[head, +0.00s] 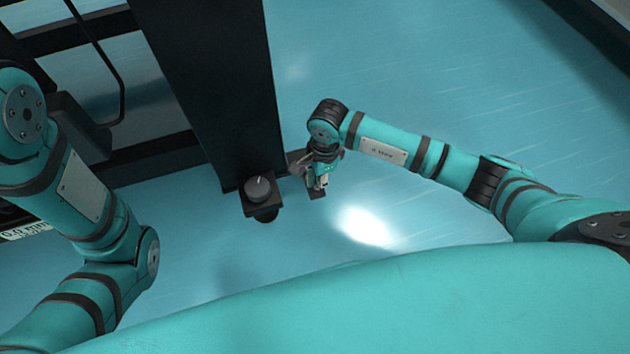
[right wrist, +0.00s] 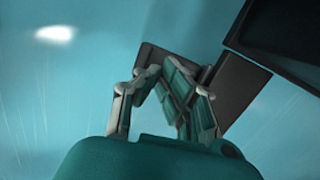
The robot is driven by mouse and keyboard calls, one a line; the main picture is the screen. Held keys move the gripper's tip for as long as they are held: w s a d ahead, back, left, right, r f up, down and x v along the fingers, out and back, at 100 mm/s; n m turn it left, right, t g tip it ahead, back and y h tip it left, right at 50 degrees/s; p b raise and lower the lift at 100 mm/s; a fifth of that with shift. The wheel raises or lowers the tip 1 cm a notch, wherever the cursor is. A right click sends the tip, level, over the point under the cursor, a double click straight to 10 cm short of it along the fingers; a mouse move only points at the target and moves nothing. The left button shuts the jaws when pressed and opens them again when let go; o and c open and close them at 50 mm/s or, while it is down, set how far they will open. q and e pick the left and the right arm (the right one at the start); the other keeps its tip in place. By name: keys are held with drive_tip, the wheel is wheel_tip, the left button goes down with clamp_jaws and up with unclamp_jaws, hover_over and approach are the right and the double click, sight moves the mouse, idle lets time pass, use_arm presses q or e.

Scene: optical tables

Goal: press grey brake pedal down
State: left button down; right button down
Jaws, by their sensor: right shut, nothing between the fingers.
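The grey brake pedal (right wrist: 240,88) looks like a dark grey flat plate beside the black leg in the right wrist view. A smaller dark plate (right wrist: 152,58) shows beyond the fingers; I cannot tell whether it is part of the same pedal. My right gripper is shut and empty, fingers over the plates in the right wrist view (right wrist: 178,75). Whether it touches the pedal cannot be told. My left gripper is out of the head view.
A wide black leg (head: 215,90) of a frame stands left of my right gripper. At its foot is a black block with a round grey knob (head: 258,188). Black frame bars lie further left. The shiny blue floor (head: 450,80) is clear to the right.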

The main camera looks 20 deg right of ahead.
drive_tip(key=shift+r, duration=0.1)
drive_tip(key=d, duration=0.1)
drive_tip(key=d+r+p, duration=0.1)
drive_tip(key=d, duration=0.1)
drive_tip(key=shift+w, duration=0.15)
wheel_tip(320, 180, up, 12)
drive_tip(key=d, duration=0.1)
idle(0.5)
drive_tip(key=shift+w, duration=0.1)
idle(0.3)
